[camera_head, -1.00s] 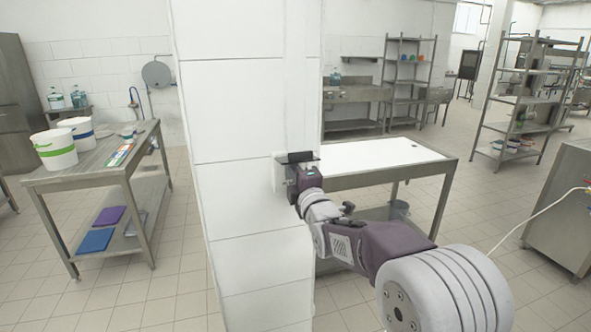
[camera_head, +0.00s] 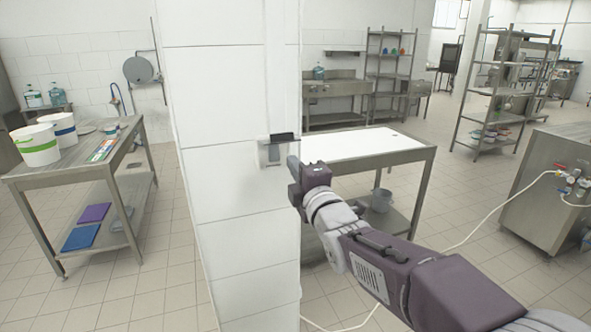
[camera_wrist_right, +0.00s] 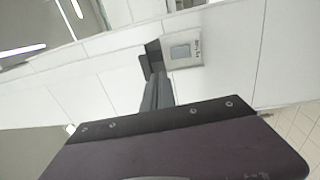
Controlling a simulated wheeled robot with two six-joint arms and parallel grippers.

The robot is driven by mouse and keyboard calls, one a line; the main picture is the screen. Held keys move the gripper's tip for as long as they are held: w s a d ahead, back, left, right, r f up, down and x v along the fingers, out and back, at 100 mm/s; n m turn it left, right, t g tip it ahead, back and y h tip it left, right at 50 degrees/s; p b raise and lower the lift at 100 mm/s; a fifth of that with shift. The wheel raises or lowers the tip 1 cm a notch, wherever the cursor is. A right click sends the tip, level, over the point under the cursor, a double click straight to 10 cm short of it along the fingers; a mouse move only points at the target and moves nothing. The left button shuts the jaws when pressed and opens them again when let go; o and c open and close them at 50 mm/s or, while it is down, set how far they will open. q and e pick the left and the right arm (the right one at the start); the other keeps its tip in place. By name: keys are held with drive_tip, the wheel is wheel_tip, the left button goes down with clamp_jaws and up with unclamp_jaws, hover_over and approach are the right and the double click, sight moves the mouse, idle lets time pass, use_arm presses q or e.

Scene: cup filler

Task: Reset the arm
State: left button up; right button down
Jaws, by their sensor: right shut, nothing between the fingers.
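My right arm comes in from the lower right in the head view. Its gripper (camera_head: 293,163) is near the white pillar, just right of and slightly below a small pale wall box (camera_head: 268,151) with a dark top. In the right wrist view the dark fingers (camera_wrist_right: 157,92) are together with nothing between them. The wall box (camera_wrist_right: 183,52) shows there beyond the fingertips, with a grey panel on its face. In the head view the fingers are small and partly hidden by the wrist. My left gripper is not in view.
A white tiled pillar (camera_head: 225,110) stands close to my right gripper. A white-topped table (camera_head: 365,146) is behind the arm. A steel table (camera_head: 90,168) with white buckets (camera_head: 37,146) is at left. A steel counter (camera_head: 545,185) with a pale hose stands right.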

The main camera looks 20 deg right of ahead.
drive_tip(key=s+f+m+g+p, duration=0.25)
drive_tip(key=f+g+p, duration=0.2)
drive_tip(key=f, duration=0.45)
drive_tip(key=s+f+m+g+p, duration=0.2)
drive_tip(key=f+m+g+p, duration=0.25)
drive_tip(key=f, duration=0.45)
drive_tip(key=s+f+m+g, duration=0.4)
drive_tip(key=s+f+m, duration=0.2)
drive_tip(key=s, duration=0.3)
drive_tip(key=s+f+m+g, duration=0.5)
drive_tip(key=s, duration=0.4)
drive_tip(key=shift+s+a+f+m+b, duration=0.3)
drive_tip(key=shift+s+f+m, duration=0.05)
drive_tip(key=shift+f+m, duration=0.05)
